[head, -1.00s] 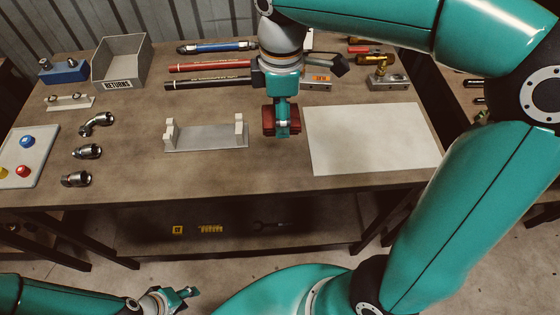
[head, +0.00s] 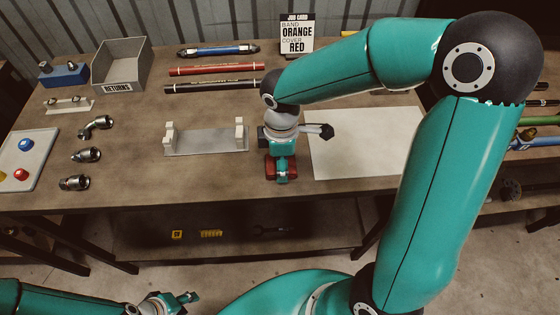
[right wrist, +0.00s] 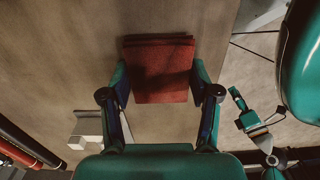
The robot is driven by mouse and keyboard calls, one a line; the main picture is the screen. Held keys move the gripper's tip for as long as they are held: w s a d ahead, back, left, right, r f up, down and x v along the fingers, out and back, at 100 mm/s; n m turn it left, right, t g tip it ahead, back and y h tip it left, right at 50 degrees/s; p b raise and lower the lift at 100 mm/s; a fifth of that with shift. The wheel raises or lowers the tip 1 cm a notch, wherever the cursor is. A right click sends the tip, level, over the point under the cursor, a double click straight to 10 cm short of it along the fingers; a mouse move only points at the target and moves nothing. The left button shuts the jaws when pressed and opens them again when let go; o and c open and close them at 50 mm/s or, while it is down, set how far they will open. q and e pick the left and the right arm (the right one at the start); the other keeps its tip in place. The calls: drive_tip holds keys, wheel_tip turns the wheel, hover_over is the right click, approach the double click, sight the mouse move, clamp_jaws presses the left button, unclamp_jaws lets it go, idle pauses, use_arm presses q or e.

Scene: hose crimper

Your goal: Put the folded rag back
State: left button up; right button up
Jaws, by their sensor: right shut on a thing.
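The folded red rag (head: 270,170) is between the fingers of my right gripper (head: 282,172), over the bench just left of the white sheet. In the right wrist view the rag (right wrist: 160,70) lies flat and square between both fingertips of the gripper (right wrist: 160,82), which press its sides. I cannot tell whether the rag touches the bench top. My left gripper (head: 187,298) is low in front of the bench, far from the rag, and looks empty. Its fingers are too small to judge.
A white sheet (head: 345,160) lies right of the rag, partly behind my right arm. A grey cradle (head: 205,142) stands left of it. Metal fittings (head: 75,182), a button panel (head: 20,155) and a returns bin (head: 120,72) are further left. Hoses (head: 215,69) and a job card (head: 296,35) are behind.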

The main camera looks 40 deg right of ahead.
drive_tip(key=o, duration=1)
wheel_tip(320, 180, up, 12)
drive_tip(key=shift+r+p, duration=0.1)
drive_tip(key=shift+p, duration=0.2)
idle(0.4)
